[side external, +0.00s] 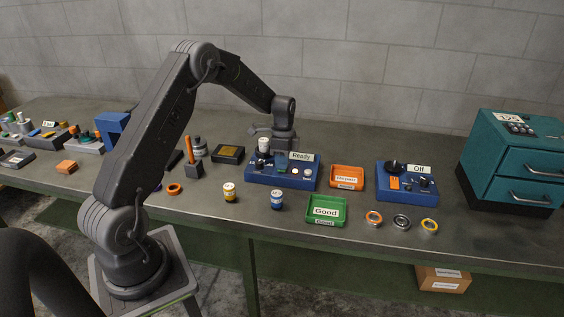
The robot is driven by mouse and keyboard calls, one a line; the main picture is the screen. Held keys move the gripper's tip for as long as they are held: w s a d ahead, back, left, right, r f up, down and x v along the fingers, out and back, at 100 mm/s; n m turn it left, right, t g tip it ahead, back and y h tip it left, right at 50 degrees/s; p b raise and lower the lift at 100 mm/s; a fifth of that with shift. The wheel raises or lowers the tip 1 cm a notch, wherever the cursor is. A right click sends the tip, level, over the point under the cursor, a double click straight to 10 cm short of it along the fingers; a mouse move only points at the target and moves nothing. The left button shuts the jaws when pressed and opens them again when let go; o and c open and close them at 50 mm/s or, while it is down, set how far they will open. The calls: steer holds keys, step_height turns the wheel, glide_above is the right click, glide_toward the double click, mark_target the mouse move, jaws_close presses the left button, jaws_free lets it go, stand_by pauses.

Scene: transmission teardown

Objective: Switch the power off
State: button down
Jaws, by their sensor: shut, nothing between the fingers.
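A blue box (382,190) on the right part of the bench bears a sign reading "Off" (418,169). On its top are a black knob (394,167), an orange tag (394,183) and small dark controls. A second blue box (262,182) to its left bears a sign reading "Ready" (301,157) and a row of small buttons. My gripper (283,152) points down over the back of the "Ready" box, shut and empty. Its fingertips are partly hidden by the box's sign, so I cannot tell whether they touch anything.
An orange tray (347,171) and a green tray labelled "Good" (335,199) lie between and before the boxes. Several rings (401,222) lie in front of the "Off" box. A teal drawer cabinet (508,188) stands at right. Two small jars (277,199) stand near the front edge.

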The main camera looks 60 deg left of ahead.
steer(key=shift+s+d+f+t+y, duration=0.2)
steer(key=shift+f+t+y, duration=0.2)
steer(key=shift+f+y, duration=0.15)
steer(key=shift+a, duration=0.1)
steer(key=shift+w+a+r, duration=0.2)
steer(key=shift+w+a, duration=0.35)
steer(key=shift+w, duration=0.05)
step_height(320, 180, up, 14)
steer(key=shift+w+r, duration=0.2)
stand_by(0.4)
